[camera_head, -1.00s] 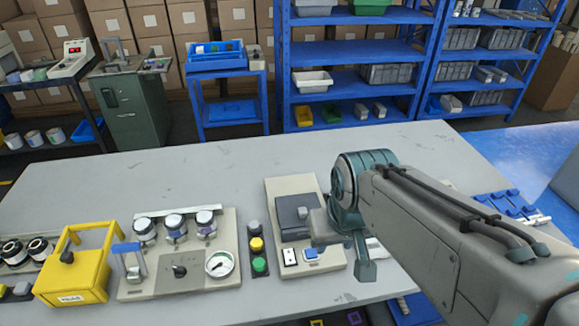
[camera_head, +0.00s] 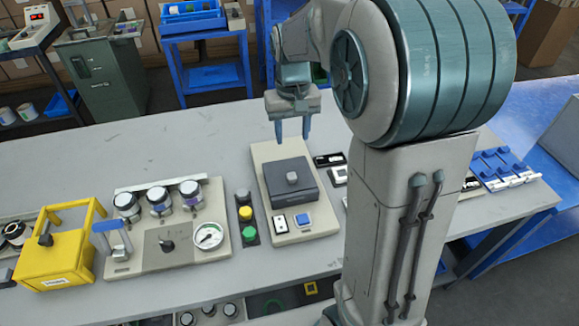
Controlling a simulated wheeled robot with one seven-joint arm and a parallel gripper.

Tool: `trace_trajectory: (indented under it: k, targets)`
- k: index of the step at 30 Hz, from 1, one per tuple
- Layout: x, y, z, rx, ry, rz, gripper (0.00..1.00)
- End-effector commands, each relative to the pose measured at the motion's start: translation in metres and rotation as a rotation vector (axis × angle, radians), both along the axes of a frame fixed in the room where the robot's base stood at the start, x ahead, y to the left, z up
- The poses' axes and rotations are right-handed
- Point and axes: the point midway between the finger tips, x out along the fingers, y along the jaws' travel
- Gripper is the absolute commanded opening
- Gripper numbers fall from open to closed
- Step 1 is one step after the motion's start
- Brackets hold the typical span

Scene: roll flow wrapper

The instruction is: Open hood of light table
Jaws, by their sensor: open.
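The light table (camera_head: 265,152) is a beige flat unit on the grey bench, in the middle of the head view. Its dark grey hood (camera_head: 288,178) lies closed on it, with a small light grey knob on top. A white switch and a blue button sit at its front edge. My gripper (camera_head: 293,130) hangs above the far end of the light table, behind the hood, fingers pointing down. Its two fingers are apart with nothing between them, and it does not touch the hood.
A strip of black, yellow and green buttons (camera_head: 246,220) stands left of the light table. Further left are a gauge panel with jars (camera_head: 165,240) and a yellow box (camera_head: 62,255). Small dark and white parts (camera_head: 330,160) lie to the right. A blue rack (camera_head: 500,165) is at far right.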

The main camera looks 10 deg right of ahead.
Motion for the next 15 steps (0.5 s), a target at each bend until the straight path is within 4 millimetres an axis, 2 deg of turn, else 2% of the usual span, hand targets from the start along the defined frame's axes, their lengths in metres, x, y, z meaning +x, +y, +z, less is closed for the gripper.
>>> trace_trajectory:
  k: [5, 15]
  targets:
    - [0.002, 0.001, -0.017, -0.001, 0.007, 0.001, 0.45]
    - [0.001, 0.001, -0.087, -0.001, 0.008, 0.001, 0.45]
